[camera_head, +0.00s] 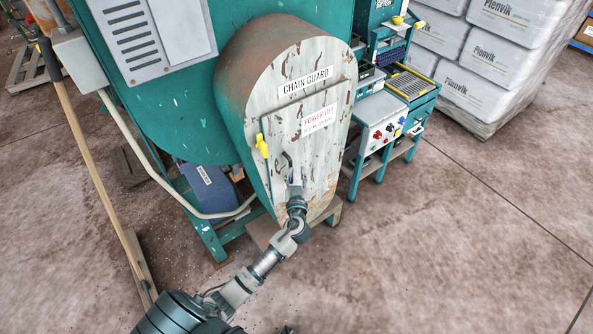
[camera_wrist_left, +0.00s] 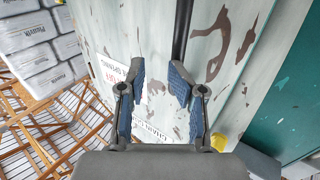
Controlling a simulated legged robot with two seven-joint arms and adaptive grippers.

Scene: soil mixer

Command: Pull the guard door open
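My left gripper (camera_head: 295,178) is at the handle, in front of the door. In the left wrist view, its two blue-padded fingers (camera_wrist_left: 158,84) are apart. A dark bar (camera_wrist_left: 182,30) runs down close to the right-hand finger; I cannot tell whether they touch. The door surface (camera_wrist_left: 215,50) fills the middle behind them. My right gripper is not in view.
A yellow-knobbed lever (camera_head: 262,147) stands at the door's left edge. A control stand (camera_head: 382,130) is close on the right, with wrapped "Plenvik" sacks (camera_head: 490,50) behind. A wooden pole (camera_head: 90,170) leans at left. The floor at front right is clear.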

